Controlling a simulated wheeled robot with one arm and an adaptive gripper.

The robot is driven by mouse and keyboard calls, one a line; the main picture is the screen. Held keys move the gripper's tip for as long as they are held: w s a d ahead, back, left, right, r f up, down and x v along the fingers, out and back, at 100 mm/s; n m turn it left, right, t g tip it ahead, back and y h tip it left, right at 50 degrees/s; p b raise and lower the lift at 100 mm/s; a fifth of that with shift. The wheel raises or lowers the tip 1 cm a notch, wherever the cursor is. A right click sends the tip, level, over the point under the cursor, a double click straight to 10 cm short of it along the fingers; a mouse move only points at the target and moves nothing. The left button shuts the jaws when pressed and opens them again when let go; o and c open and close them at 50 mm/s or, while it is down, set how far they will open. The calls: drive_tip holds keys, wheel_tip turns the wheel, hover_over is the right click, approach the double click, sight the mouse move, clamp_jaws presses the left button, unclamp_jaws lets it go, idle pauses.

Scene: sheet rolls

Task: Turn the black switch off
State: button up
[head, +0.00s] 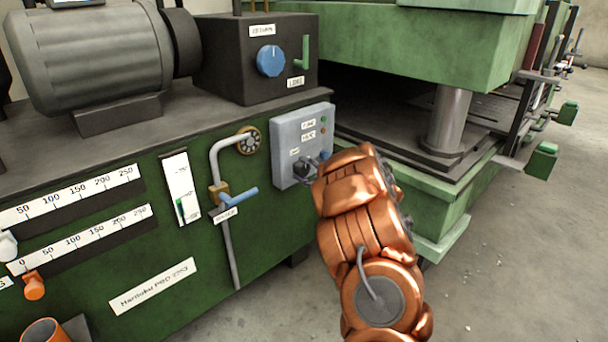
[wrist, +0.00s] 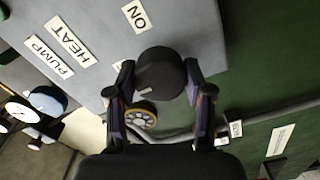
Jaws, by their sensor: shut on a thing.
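The black switch (wrist: 160,72) is a round knob on the face of a grey control box (head: 287,132). In the wrist view it sits between the two fingers of my gripper (wrist: 159,78), which is shut on it from both sides. An "ON" label (wrist: 136,16) is above and left of the knob in that view; "HEAT" and "PUMP" labels lie further left. In the head view my orange arm reaches the box from the lower right, and my gripper (head: 306,171) is small and dark at the box's lower part. The knob's pointer direction is unclear.
A blue lever (head: 239,199) on a pipe stands left of the box. A blue dial (head: 271,61) is on the dark box above. A green press (head: 440,195) stands to the right. The concrete floor (head: 510,280) at lower right is clear.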

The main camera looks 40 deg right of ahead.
idle(0.3)
drive_tip(key=o, duration=1.2)
drive_tip(key=shift+c, duration=0.2)
drive_tip(key=shift+s, duration=0.1)
drive_tip(key=s, duration=1.1)
drive_tip(key=shift+s, duration=0.4)
drive_tip(key=shift+a, duration=0.1)
